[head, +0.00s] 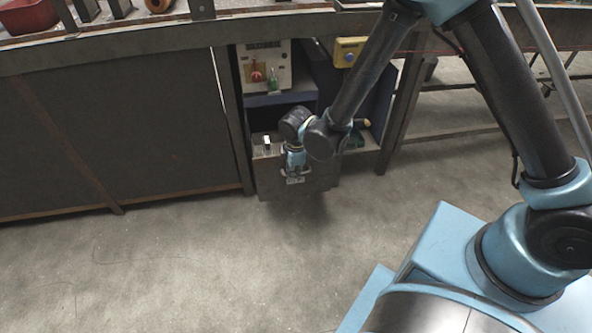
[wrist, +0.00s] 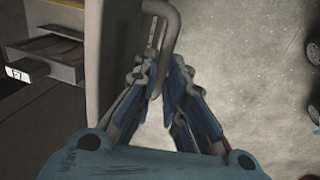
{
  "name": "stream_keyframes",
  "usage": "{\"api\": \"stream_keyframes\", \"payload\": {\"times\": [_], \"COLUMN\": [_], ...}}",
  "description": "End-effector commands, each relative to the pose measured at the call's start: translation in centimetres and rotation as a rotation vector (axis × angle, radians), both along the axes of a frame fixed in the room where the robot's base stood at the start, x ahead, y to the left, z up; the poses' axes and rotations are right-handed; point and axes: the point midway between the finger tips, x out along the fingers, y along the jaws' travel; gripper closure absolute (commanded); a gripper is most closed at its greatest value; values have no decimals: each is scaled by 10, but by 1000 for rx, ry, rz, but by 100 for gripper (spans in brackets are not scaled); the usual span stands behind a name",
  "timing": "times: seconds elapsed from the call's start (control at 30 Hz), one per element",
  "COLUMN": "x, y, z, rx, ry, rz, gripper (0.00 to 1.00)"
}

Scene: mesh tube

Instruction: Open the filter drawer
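The filter drawer (head: 322,181) is a grey box front low in the cabinet under the bench. It stands out from the cabinet, and things inside show above its front edge. Its metal handle (wrist: 174,30) is a bent bar on the drawer front, seen from above in the wrist view. My gripper (wrist: 164,66) has one finger on each side of the handle bar, the fingertips close against it. In the head view my gripper (head: 295,178) is at the drawer front, and my arm hides part of the drawer and its inside.
A panel with a red knob (head: 257,76) and a yellow box (head: 349,52) are above the drawer. A dark panel (head: 120,125) fills the left side under the bench. The concrete floor (head: 180,255) in front is clear. Wheels (wrist: 313,50) show at the right in the wrist view.

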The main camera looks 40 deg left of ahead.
Motion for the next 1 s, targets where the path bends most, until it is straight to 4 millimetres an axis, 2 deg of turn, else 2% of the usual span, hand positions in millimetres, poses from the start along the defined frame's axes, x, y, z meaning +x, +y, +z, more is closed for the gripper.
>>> {"api": "stream_keyframes", "payload": {"times": [0.37, 0.53, 1.0], "x": [0, -1, -8], "y": [0, -1, -10], "z": [1, 8, 70], "rx": [0, 0, 0], "ry": [0, 0, 0], "rz": [1, 1, 1], "gripper": [80, 80, 80]}}
